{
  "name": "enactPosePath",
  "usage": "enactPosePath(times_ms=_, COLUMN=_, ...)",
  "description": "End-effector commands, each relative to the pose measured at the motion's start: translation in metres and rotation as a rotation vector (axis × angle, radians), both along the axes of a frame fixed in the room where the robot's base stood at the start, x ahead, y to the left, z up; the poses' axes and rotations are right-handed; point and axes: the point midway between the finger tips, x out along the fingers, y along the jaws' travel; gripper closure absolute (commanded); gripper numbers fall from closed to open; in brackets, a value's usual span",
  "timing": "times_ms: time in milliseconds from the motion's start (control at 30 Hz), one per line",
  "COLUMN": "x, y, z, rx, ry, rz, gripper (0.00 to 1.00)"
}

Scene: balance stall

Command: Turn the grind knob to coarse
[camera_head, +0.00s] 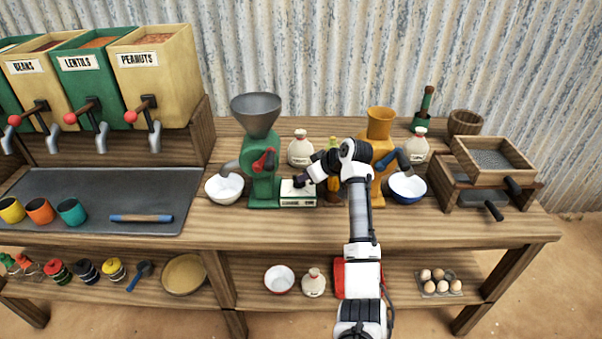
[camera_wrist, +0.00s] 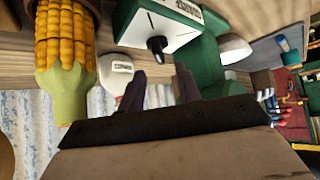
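The green grinder (camera_head: 262,165) stands on the counter with a grey hopper on top and a red-handled crank. Its white box-shaped front (camera_head: 298,193) carries dark lettering too small to read. In the wrist view the white panel (camera_wrist: 178,28) bears a small black grind knob (camera_wrist: 157,46), its pointer facing me. My gripper (camera_wrist: 159,80) is open and empty, its two dark fingers apart, with the knob beyond the gap between them and not touched. In the head view my gripper (camera_head: 301,181) is just above the white box and hides the knob there.
An orange grinder (camera_head: 381,125) stands to the right behind my arm. A corn cob (camera_wrist: 65,40) is close beside my gripper in the wrist view. White bowl (camera_head: 224,188), blue bowl (camera_head: 408,187) and white bottle (camera_head: 301,150) stand nearby.

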Motion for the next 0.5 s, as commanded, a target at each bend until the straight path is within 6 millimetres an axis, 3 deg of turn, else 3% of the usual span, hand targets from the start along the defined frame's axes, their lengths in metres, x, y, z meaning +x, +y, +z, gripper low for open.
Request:
enactPosePath(times_ms=233, x=0.019, y=0.020, z=-0.026, rx=0.000, ry=0.002, rz=0.001, gripper=0.66)
enactPosePath(times_ms=500, x=0.025, y=0.024, z=-0.035, rx=0.000, ry=-0.001, rz=-0.001, gripper=0.66)
